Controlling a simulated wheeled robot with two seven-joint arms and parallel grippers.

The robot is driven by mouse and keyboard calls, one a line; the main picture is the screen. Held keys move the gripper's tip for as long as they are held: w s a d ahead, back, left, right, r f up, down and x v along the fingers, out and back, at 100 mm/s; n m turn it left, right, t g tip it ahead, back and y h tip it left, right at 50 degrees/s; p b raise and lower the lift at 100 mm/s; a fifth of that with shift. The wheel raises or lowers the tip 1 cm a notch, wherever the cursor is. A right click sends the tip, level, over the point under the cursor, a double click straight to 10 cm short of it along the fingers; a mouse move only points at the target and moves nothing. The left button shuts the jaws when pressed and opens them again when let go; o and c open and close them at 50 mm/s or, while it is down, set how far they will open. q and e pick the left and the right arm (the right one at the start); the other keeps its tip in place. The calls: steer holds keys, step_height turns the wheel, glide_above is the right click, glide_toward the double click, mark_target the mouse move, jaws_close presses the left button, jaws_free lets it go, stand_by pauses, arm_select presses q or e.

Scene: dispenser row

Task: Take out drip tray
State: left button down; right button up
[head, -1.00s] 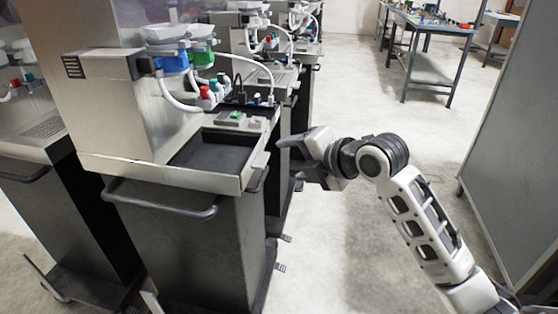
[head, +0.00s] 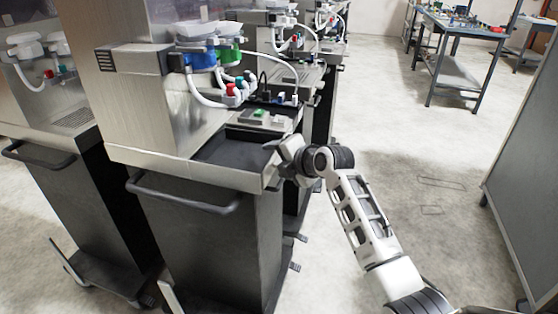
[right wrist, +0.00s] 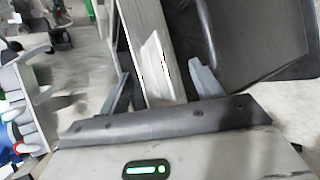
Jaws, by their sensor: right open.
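The black drip tray (head: 232,149) lies in the recessed top of the nearest dispenser cart (head: 178,164). It is a shallow dark pan; my right gripper covers its right end. My right gripper (head: 273,152) is at the right rim of that cart, beside the tray. In the right wrist view its two fingers (right wrist: 160,78) are apart, one on each side of a pale metal rim (right wrist: 148,50). I cannot tell whether the fingers touch the rim. My left gripper is not in view.
Blue and green dispenser heads (head: 200,60) with white hoses hang above the cart's back. A small grey block with a green part (head: 262,116) sits behind the tray. A dark handle bar (head: 182,198) juts from the cart's front.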

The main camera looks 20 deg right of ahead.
steer(key=shift+r, duration=0.1)
steer(key=c, duration=1.2)
steer(key=shift+c, duration=0.2)
steer(key=shift+r, duration=0.1)
